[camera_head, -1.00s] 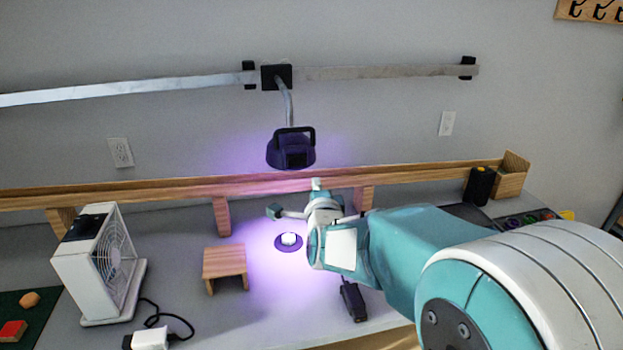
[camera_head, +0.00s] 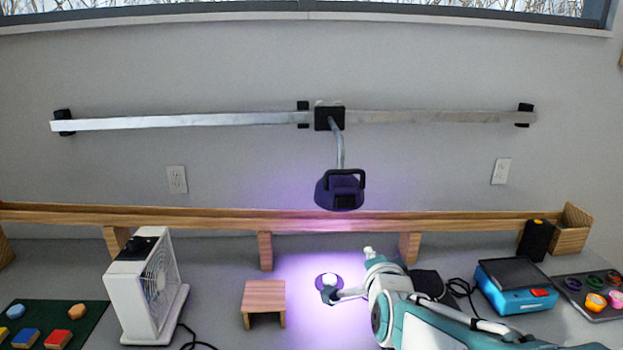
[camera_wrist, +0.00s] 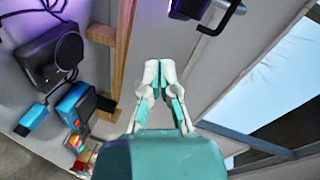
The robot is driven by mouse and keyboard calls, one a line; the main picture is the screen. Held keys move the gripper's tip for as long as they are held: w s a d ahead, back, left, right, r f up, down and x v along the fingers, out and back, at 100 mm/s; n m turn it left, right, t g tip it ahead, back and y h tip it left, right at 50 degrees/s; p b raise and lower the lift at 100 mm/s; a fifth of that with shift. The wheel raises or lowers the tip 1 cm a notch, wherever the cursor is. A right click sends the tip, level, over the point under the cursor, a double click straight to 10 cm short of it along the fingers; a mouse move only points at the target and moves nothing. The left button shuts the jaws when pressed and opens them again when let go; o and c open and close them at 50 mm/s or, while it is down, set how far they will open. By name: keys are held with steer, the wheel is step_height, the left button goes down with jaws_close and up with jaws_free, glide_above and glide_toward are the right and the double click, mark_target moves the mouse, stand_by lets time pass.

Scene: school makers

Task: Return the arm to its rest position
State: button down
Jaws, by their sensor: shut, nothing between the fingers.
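My gripper (camera_wrist: 159,82) shows in the wrist view with its two pale and teal fingers together and nothing between them. It is raised in the air, pointing toward the wall side. In the head view my teal and white arm (camera_head: 415,318) reaches in from the lower right, low over the bench, and its end is near the purple-lit spot. The fingers are hard to make out there.
A purple lamp (camera_head: 340,190) hangs above the lit spot. A wooden shelf rail (camera_head: 200,216) runs along the wall. A white fan (camera_head: 145,290) and wooden stand (camera_head: 264,295) are left of my arm; a blue device (camera_head: 510,285) is right. A window (camera_wrist: 270,70) shows in the wrist view.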

steer(key=s+f+n+g, duration=0.2)
steer(key=s+n+g, duration=0.3)
steer(key=s, duration=0.7)
steer(key=s+f+n+g, duration=0.2)
steer(key=s+n+g, duration=0.2)
steer(key=s+n, duration=0.5)
steer(key=s, duration=0.3)
steer(key=shift+d+f+n+g+y, duration=0.2)
steer(key=shift+f+n+g+y, duration=0.1)
steer(key=shift+n+g, duration=0.1)
